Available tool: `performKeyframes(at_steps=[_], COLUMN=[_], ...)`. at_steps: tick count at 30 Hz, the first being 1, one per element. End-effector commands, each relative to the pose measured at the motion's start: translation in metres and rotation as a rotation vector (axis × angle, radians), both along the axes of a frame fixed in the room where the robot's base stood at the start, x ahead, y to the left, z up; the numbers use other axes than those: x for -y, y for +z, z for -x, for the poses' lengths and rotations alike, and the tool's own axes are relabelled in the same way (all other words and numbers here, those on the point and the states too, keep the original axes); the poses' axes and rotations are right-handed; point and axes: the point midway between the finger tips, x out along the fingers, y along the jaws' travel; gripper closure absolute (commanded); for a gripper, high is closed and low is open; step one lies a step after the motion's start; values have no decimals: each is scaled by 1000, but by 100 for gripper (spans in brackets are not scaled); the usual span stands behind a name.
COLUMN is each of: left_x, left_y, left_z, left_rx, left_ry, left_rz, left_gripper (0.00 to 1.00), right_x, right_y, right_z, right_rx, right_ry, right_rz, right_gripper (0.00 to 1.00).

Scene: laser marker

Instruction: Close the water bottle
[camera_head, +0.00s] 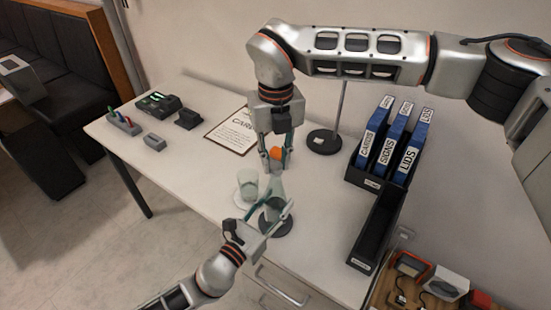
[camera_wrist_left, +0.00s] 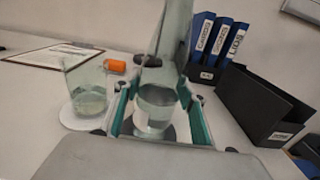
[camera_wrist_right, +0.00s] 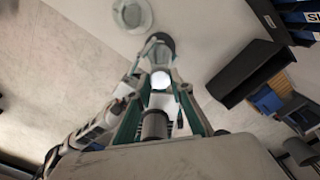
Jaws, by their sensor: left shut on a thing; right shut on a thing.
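The clear water bottle (camera_head: 277,187) stands roughly upright over a dark round coaster (camera_head: 276,226). My left gripper (camera_head: 268,212) is shut around its lower body; the left wrist view shows the bottle (camera_wrist_left: 155,112) between the fingers. My right gripper (camera_head: 275,150) points down above the bottle. In the right wrist view it is shut on a dark grey cylinder, apparently the cap (camera_wrist_right: 154,125). A bright round spot, apparently the bottle's mouth (camera_wrist_right: 161,80), shows just beyond the cap. They look apart, but the gap's size is unclear.
A glass (camera_head: 248,182) on a white coaster stands left of the bottle. An orange cylinder (camera_wrist_left: 115,66) lies behind. A black binder holder (camera_head: 372,177) and long black tray (camera_head: 377,229) stand right. A framed sheet (camera_head: 232,131) and small devices (camera_head: 158,105) lie back left.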

Motion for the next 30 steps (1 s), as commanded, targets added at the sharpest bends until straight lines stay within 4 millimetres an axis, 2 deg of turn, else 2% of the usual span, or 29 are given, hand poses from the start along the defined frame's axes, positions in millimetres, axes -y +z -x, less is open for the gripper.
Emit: performKeyframes(at_steps=[30], left_x=[0], left_y=[0], left_z=[0], left_rx=[-1], left_ry=[1], left_rz=[0], left_gripper=[100], right_x=[0], right_y=[-1], right_z=[0], right_rx=[-1], right_ry=[-1872], right_rz=[0], right_gripper=[85])
